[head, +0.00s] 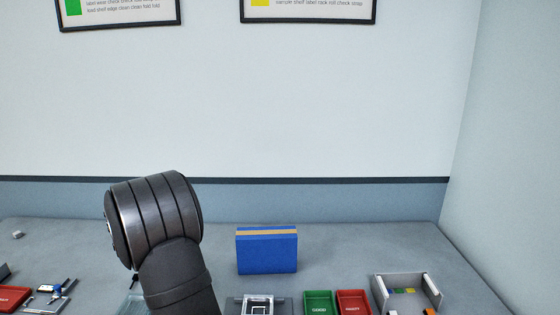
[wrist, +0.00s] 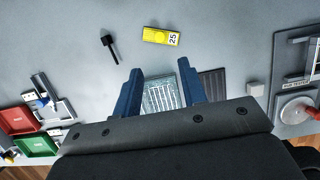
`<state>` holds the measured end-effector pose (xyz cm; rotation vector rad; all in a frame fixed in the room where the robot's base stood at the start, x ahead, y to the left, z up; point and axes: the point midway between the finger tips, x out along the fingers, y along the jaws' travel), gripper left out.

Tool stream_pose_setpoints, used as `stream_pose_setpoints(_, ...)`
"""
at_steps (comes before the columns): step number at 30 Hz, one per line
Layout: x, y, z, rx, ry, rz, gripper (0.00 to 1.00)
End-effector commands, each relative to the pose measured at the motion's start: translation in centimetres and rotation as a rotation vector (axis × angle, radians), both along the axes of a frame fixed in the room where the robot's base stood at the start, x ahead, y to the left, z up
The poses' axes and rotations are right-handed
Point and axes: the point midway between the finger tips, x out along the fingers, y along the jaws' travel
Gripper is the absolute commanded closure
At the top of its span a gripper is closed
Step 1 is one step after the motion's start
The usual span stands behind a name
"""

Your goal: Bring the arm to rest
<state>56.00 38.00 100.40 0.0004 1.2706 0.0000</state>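My gripper (wrist: 160,92) shows in the wrist view with its two blue fingers spread apart and nothing between them. It hangs above the grey table (wrist: 225,50), and a pale ribbed tray (wrist: 160,94) shows below the gap. In the head view my dark arm link rises at the lower left of the middle, and the gripper itself is out of that picture.
A blue box with a tan band (head: 267,251) stands on the table. Green (head: 318,301) and red (head: 353,302) bins and a grey open tray (head: 407,281) are at the right. The wrist view shows a yellow block marked 25 (wrist: 160,36) and a black tool (wrist: 109,46).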

Motion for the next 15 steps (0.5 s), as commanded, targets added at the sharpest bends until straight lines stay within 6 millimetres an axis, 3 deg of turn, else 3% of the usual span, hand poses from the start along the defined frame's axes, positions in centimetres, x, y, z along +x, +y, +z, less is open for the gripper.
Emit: stream_pose_setpoints(15,3.0,0.0,-9.9,-0.003,0.004,-0.001,0.62)
